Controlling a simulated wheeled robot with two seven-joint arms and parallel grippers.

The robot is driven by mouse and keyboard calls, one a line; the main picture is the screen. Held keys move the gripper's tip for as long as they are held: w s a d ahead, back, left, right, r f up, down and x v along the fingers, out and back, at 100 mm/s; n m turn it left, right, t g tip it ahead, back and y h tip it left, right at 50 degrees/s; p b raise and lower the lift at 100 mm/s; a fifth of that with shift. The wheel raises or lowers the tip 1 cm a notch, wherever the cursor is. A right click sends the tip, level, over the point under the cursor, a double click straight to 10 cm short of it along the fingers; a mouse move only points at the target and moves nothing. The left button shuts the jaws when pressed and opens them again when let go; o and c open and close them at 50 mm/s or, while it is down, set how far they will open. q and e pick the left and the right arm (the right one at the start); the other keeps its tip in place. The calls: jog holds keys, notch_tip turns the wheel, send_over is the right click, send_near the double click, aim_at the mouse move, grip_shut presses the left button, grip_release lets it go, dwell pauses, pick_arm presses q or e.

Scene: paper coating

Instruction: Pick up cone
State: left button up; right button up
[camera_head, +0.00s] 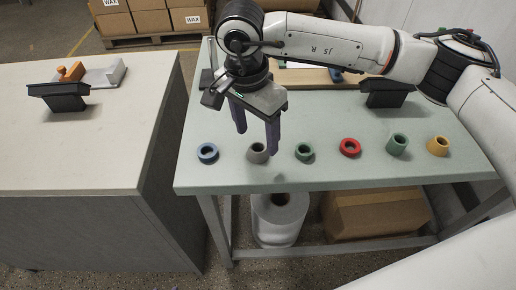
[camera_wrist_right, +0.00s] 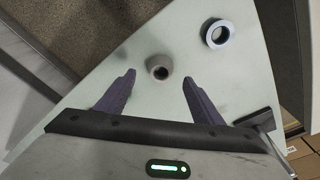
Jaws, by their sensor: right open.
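A row of short hollow cones and rings stands along the front of the pale green table. From left to right they are a blue ring (camera_head: 207,152), a grey cone (camera_head: 257,153), a green cone (camera_head: 304,152), a red ring (camera_head: 349,147), a grey-green cone (camera_head: 397,144) and a yellow cone (camera_head: 438,146). My right gripper (camera_head: 258,140) is open and empty, pointing down above the table by the grey cone. In the right wrist view, the grey cone (camera_wrist_right: 160,67) shows just beyond and between the purple fingertips (camera_wrist_right: 158,80). The blue ring (camera_wrist_right: 218,34) is further right there. My left gripper is not in view.
The green table (camera_head: 330,178) has free surface between the cones and its front edge. A black stand (camera_head: 388,94) is at its back. A separate grey table (camera_head: 110,150) on the left holds another black stand (camera_head: 60,96). A white roll (camera_head: 280,215) and cardboard box (camera_head: 375,212) sit below.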

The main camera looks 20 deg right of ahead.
aim_at(257, 145)
jog(key=shift+w+d+f+p, duration=0.1)
jog(key=shift+f+p, duration=0.15)
jog(key=shift+f, duration=0.9)
jog(key=shift+w+d+f+p, duration=0.1)
jog(key=shift+f+p, duration=0.1)
jog(key=shift+f, duration=0.95)
jog(key=c, duration=1.2)
jog(key=shift+o, duration=0.2)
